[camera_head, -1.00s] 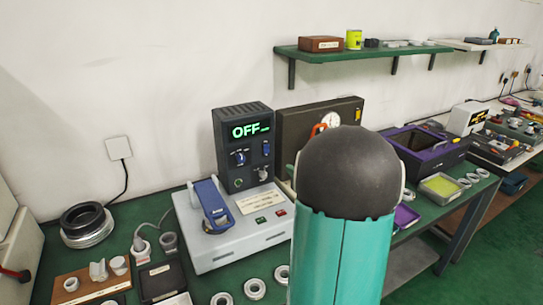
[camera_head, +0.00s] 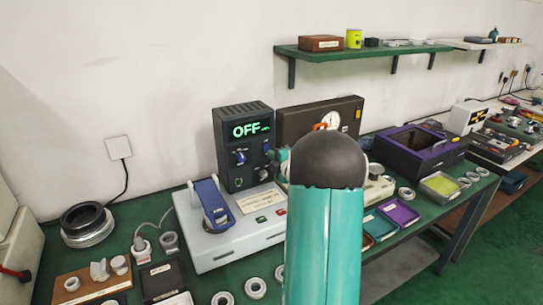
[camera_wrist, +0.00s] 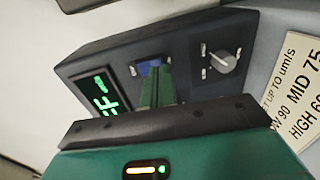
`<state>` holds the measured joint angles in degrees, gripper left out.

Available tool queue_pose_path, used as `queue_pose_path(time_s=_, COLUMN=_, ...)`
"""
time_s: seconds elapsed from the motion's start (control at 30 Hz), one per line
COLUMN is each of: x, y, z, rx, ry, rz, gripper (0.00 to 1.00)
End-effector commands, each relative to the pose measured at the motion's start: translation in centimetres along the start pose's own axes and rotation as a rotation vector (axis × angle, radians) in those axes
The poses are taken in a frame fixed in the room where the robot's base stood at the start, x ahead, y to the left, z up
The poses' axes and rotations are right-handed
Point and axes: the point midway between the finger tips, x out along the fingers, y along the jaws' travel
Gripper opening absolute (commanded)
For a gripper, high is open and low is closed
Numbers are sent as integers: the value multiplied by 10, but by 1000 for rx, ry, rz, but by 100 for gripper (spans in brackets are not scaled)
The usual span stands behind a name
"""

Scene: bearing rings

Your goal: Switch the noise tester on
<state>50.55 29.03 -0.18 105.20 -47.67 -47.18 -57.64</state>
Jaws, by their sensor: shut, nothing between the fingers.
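The noise tester (camera_head: 228,131) is a dark upright panel on a pale grey base at the back of the bench. Its green display (camera_head: 250,130) reads OFF. The panel carries a blue switch (camera_head: 240,157) below the display and a silver knob (camera_head: 262,173) lower right. In the wrist view the display (camera_wrist: 97,95) is at left, the knob (camera_wrist: 222,62) at right and a blue part (camera_wrist: 150,66) between them. My gripper (camera_wrist: 156,82) is shut and empty, its fingers pointing at the panel and partly covering the blue part. Contact cannot be told. My arm hides most of it in the head view.
A blue clamp (camera_head: 212,203) stands on the tester's base. Bearing rings (camera_head: 255,288) lie along the front. A brown gauge box (camera_head: 300,120) stands right of the panel, and a purple-trimmed case (camera_head: 425,150) further right. A shelf (camera_head: 375,52) hangs above.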

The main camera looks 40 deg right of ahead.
Motion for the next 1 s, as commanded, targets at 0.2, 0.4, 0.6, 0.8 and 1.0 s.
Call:
queue_pose_path(time_s=0.2, x=13, y=0, z=0, rx=-1, ry=-1, rz=-1, gripper=0)
queue_pose_path(time_s=0.4, x=13, y=0, z=0, rx=-1, ry=0, rz=0, gripper=0)
queue_pose_path(time_s=0.6, x=18, y=-1, z=-1, rx=-1, ry=2, rz=-1, gripper=0)
queue_pose_path(time_s=0.8, x=17, y=-1, z=-1, rx=0, ry=1, rz=0, gripper=0)
queue_pose_path(time_s=1.0, x=18, y=-1, z=-2, rx=0, ry=2, rz=0, gripper=0)
